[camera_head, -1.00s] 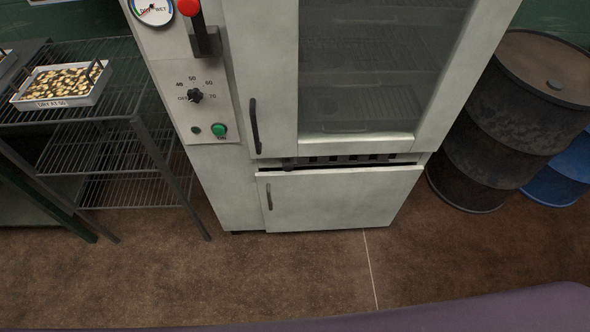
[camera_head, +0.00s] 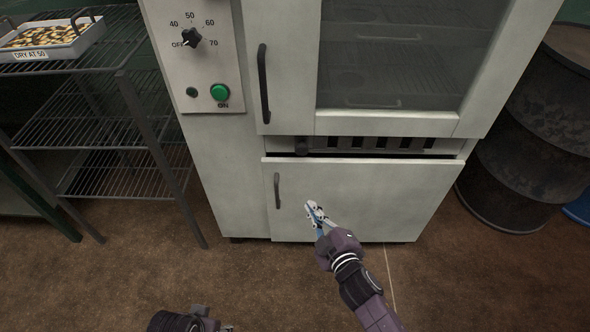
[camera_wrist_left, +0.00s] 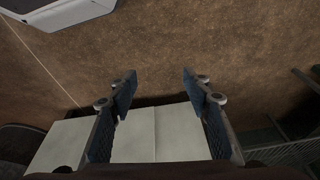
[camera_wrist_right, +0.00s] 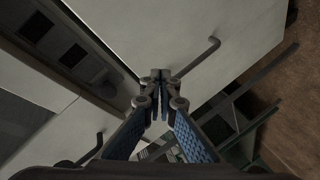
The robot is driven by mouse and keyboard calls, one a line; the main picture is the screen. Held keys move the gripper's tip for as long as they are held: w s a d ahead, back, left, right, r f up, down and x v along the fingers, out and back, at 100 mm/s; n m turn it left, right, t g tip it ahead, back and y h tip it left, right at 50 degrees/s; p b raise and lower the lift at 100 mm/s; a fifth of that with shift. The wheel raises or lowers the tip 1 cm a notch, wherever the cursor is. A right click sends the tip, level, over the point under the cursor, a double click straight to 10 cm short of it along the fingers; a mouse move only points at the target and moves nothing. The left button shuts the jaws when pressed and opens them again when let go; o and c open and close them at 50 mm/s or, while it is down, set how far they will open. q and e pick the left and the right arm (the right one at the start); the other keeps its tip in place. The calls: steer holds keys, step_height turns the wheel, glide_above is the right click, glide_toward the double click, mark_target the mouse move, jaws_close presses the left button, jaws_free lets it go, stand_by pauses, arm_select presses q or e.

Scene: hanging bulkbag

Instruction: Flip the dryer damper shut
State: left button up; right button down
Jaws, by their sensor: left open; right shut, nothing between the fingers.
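The dryer is a pale cabinet with a glass door (camera_head: 400,60) above and a lower panel door (camera_head: 370,190) with a dark handle. Between them runs a strip of dark vent slots (camera_head: 360,143) with a dark knob-like piece (camera_head: 302,146) at its left end. I cannot tell the damper's position from this. The slots also show in the right wrist view (camera_wrist_right: 73,55). My right gripper (camera_head: 313,210) is shut and empty, in front of the lower panel and below the slots. My left gripper (camera_wrist_left: 157,85) is open and empty, low at the head view's bottom edge.
A control panel (camera_head: 198,60) with a dial and green button is left of the glass door. A wire rack (camera_head: 85,110) holding a labelled tray (camera_head: 50,45) stands at left. A dark drum (camera_head: 535,130) stands at right. Brown floor (camera_head: 260,285) lies in front.

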arm_select(q)
steer(key=shift+t, duration=0.3)
steer(key=b+v, duration=0.5)
steer(key=shift+a+r+b, duration=0.15)
steer(key=shift+r+b, duration=0.1)
steer(key=shift+b, duration=0.15)
arm_select(e)
steer(key=a+r+n+t+y, duration=0.3)
steer(key=a+r+n, duration=0.1)
steer(key=r, duration=0.8)
steer(key=shift+w, duration=0.35)
steer(key=shift+w+a, duration=0.1)
arm_select(q)
steer(key=shift+w+f+b, duration=0.5)
steer(key=shift+f+b, duration=0.25)
steer(key=shift+b, duration=0.1)
arm_select(e)
steer(key=w, duration=0.9)
steer(key=shift+w+a+f, duration=0.15)
steer(key=shift+a+f, duration=0.1)
steer(key=shift+f, duration=0.05)
